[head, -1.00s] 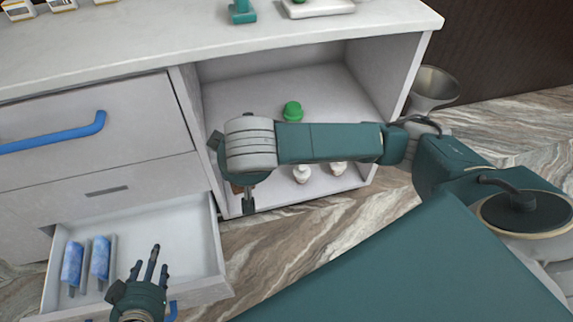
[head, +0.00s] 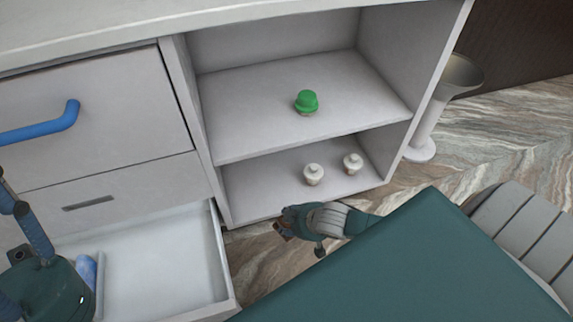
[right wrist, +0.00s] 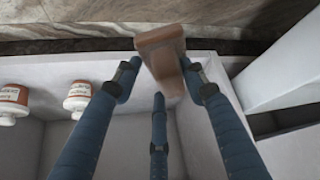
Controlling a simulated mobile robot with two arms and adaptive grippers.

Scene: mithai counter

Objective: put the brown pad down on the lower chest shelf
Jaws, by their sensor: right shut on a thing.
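The brown pad (right wrist: 163,55) is between the fingertips of my right gripper (right wrist: 163,82) in the right wrist view. In the head view only a small brown part of it (head: 283,231) shows beside my right gripper (head: 289,222). My right gripper is shut on the pad, just in front of the front edge of the lower chest shelf (head: 255,200). The left part of that shelf is bare. My left gripper (head: 14,208) is at the left edge of the head view, partly cut off, over the open drawer.
Two white-topped jars (head: 313,174) (head: 352,163) stand on the lower shelf, towards the right. A green-topped thing (head: 306,102) stands on the upper shelf (head: 250,115). An open drawer (head: 165,265) with a blue item (head: 86,272) juts out at left.

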